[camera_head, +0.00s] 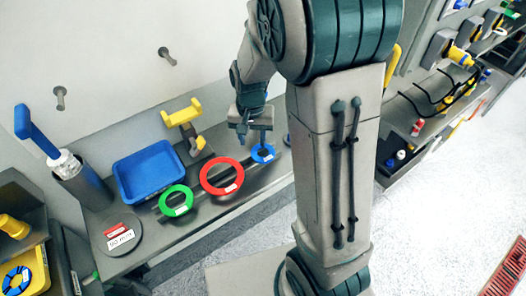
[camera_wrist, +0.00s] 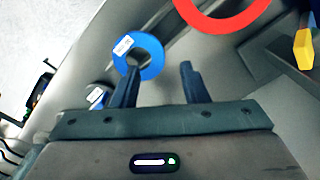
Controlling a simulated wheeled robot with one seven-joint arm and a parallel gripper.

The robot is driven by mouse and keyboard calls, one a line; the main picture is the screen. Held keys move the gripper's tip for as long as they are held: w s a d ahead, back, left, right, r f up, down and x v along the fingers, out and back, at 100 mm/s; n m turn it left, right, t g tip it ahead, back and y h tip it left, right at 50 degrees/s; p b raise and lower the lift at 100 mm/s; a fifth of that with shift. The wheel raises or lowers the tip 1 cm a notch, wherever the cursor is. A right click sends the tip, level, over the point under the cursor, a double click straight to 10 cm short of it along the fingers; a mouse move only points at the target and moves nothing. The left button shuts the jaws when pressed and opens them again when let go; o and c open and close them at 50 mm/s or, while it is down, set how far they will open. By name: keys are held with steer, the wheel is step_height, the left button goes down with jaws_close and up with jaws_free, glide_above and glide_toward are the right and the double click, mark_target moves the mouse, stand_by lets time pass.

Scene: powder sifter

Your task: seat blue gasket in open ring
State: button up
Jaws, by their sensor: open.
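The blue gasket (camera_head: 271,153) is a flat ring with a white label, lying at the right end of a dark rail on the bench. My gripper (camera_head: 252,136) is open and empty just above and beside it. In the wrist view the blue gasket (camera_wrist: 152,48) shows beyond my gripper (camera_wrist: 160,68); the left finger overlaps its hole and lower edge, and the right finger is to its right. I cannot tell whether a finger touches it. I cannot make out the open ring with certainty; my arm hides part of the bench on the right.
A red ring (camera_head: 207,185) and a green ring (camera_head: 164,206) lie left of the gasket. A blue tray (camera_head: 150,172), a yellow-handled tool (camera_head: 183,115), a grey cylinder (camera_head: 82,186) and a dark labelled disc (camera_head: 117,248) are also on the bench.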

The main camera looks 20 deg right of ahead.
mark_target(255, 152)
steer(key=shift+s+d+f+p, duration=0.1)
steer(key=shift+d+f+p, duration=0.05)
steer(key=shift+f, duration=0.95)
steer(key=shift+s+d+f+p, duration=0.1)
steer(key=shift+f+p, duration=0.05)
steer(key=shift+f, duration=0.9)
steer(key=shift+f, duration=0.1)
jaws_close()
